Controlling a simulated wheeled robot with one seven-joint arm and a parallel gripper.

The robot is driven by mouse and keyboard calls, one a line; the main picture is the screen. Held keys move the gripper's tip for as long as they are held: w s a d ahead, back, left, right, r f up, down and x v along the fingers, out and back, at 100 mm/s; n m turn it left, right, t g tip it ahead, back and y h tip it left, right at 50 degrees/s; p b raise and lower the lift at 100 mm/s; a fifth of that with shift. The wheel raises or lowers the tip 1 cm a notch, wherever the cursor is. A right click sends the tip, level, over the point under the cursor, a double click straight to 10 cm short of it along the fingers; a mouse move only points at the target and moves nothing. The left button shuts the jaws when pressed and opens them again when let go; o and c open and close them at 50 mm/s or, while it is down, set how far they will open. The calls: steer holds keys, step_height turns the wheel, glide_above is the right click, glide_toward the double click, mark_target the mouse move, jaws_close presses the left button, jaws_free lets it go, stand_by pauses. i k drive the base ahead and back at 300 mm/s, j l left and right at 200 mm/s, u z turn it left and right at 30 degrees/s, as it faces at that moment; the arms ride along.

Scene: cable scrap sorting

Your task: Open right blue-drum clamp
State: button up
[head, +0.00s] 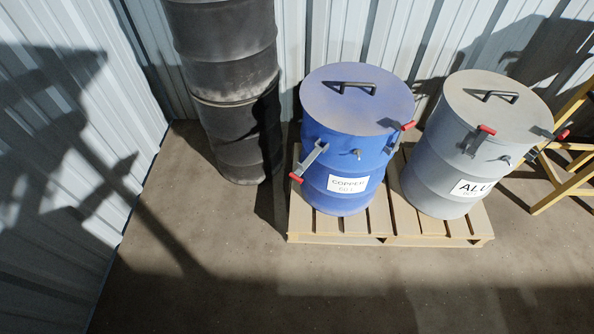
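The blue drum (335,152) stands upright on a pallet, with a white label reading COPPER and its lid (358,98) on. Its right clamp (394,139) is at the right side near the lid rim, with the red grip (408,125) up at rim height. Part of this clamp is hidden behind the drum's curve. The left clamp (313,157) has its lever slanting down and outward, with the red grip (296,178) low. My gripper is not in view.
A grey drum (437,152) labelled ALU stands close on the right, leaving a narrow gap by the right clamp. Dark stacked drums (224,80) stand at the left. The wooden pallet (338,238) fronts clear floor. A yellow frame (568,185) stands far right.

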mark_target(402, 129)
steer(key=i+l, duration=0.1)
steer(key=l, duration=0.15)
steer(key=i, duration=0.8)
steer(key=l+z, duration=0.05)
